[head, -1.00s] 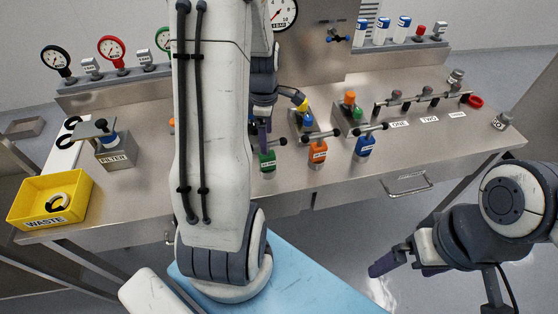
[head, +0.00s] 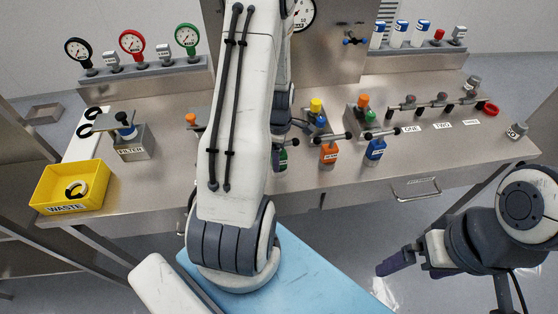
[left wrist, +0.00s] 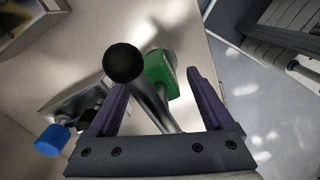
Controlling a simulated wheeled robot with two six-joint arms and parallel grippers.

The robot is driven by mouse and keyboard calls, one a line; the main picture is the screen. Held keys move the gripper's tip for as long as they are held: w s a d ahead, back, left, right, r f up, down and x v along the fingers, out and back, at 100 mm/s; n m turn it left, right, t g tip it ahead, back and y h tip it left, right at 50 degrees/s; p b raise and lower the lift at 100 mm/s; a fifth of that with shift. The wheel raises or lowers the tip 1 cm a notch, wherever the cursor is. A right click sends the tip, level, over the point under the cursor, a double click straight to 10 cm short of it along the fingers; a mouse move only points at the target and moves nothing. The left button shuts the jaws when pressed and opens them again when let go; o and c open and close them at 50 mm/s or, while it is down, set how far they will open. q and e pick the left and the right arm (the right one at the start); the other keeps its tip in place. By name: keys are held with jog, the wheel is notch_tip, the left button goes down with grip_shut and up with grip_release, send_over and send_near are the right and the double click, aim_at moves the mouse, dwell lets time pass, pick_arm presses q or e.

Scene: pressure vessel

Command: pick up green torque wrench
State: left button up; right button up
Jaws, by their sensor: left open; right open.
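The green torque wrench stands on the steel bench; its green body (head: 283,160) is partly hidden by my left arm in the head view. In the left wrist view the green body (left wrist: 160,72), a metal shaft and a black ball knob (left wrist: 123,62) show close up. My left gripper (left wrist: 157,82) is open, its two purple fingers on either side of the shaft and green body; I cannot tell whether they touch. In the head view the left gripper is mostly hidden behind its arm. My right gripper (head: 396,264) is open and empty, off the bench front.
An orange wrench (head: 329,153) and a blue wrench (head: 375,150) stand to the right of the green one. A yellow waste bin (head: 85,192) and filter block (head: 130,145) sit at the left. Gauges (head: 130,44) line the back. The bench front (head: 430,190) has a handle.

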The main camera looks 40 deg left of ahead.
pick_arm(q)
grip_shut()
dwell(1.3)
